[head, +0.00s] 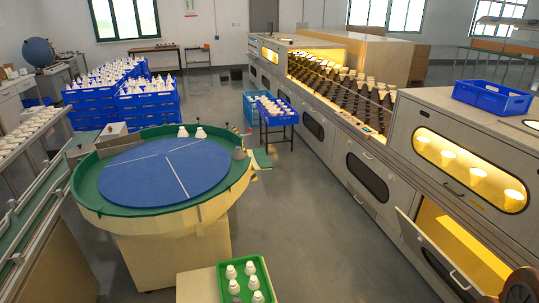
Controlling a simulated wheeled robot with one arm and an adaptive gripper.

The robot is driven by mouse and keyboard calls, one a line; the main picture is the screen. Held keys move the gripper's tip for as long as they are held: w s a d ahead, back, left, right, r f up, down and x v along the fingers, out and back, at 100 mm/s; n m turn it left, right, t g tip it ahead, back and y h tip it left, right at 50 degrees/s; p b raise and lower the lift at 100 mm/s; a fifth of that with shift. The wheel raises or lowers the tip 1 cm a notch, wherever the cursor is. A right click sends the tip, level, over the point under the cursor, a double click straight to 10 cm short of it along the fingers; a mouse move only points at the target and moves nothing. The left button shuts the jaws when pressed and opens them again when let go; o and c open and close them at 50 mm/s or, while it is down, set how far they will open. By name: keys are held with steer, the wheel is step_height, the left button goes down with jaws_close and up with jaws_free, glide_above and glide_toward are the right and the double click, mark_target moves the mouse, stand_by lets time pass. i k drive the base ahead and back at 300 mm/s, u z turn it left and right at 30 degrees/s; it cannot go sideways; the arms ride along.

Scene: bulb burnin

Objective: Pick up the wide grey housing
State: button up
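I cannot single out the wide grey housing with certainty. A small greyish piece (239,153) sits at the right rim of the round table, too small to identify. A green tray (268,267) at the bottom centre holds several pale, bulb-shaped pieces; one at its left (234,287) looks greyer than the others. Two white pieces (200,132) stand at the back rim of the round table.
The round table has a blue top (165,170) and green rim. Blue crates (92,112) are stacked behind it. A long cabinet line (375,170) runs along the right, with an open lower door (432,252). Grey floor (310,215) between them is clear.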

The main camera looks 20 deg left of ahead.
mark_target(238, 154)
steer(key=z, duration=0.15)
steer(key=i, duration=1.6)
steer(key=u, duration=0.6)
steer(key=i, duration=1.4)
steer(key=u, duration=1.8)
steer(key=i, duration=0.6)
steer(key=u, duration=0.5)
